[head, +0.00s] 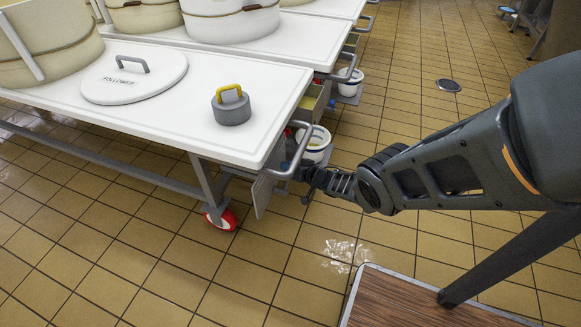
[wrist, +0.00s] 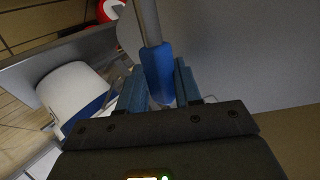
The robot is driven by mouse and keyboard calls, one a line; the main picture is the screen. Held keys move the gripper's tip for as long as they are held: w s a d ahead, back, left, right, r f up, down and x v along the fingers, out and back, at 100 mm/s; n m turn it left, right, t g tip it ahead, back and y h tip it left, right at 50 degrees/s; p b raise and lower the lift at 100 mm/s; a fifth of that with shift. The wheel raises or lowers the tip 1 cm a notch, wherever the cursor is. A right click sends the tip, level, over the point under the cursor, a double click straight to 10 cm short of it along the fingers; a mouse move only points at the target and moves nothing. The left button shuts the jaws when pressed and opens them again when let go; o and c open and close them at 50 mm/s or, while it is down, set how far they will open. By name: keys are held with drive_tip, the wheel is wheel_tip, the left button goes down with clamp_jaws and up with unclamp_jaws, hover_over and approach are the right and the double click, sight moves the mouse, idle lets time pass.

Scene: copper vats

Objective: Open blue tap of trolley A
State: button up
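The blue tap handle (wrist: 157,70), on a grey metal stem, lies between the two blue finger pads of my gripper (wrist: 160,86) in the wrist view. The pads sit close on either side; whether both press on it is unclear. In the head view my gripper (head: 308,176) is at the near right end of a white-topped trolley (head: 235,75), just below its grey push handle. The fingers and tap are too small and hidden to make out there. No letter marking the trolley is readable.
A white bucket with a blue band (head: 316,138) hangs beside my gripper and fills the left of the wrist view (wrist: 72,92). A round lid (head: 135,78) and grey weight (head: 231,109) lie on the trolley. Open tiled floor lies right.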

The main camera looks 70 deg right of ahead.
drive_tip(key=shift+o, duration=1.1)
drive_tip(key=shift+r, duration=0.1)
drive_tip(key=shift+s+a+r+p, duration=0.1)
drive_tip(key=shift+s+r+p, duration=0.15)
drive_tip(key=shift+p, duration=0.25)
drive_tip(key=p+v, duration=0.5)
drive_tip(key=v, duration=0.2)
drive_tip(key=shift+f, duration=0.15)
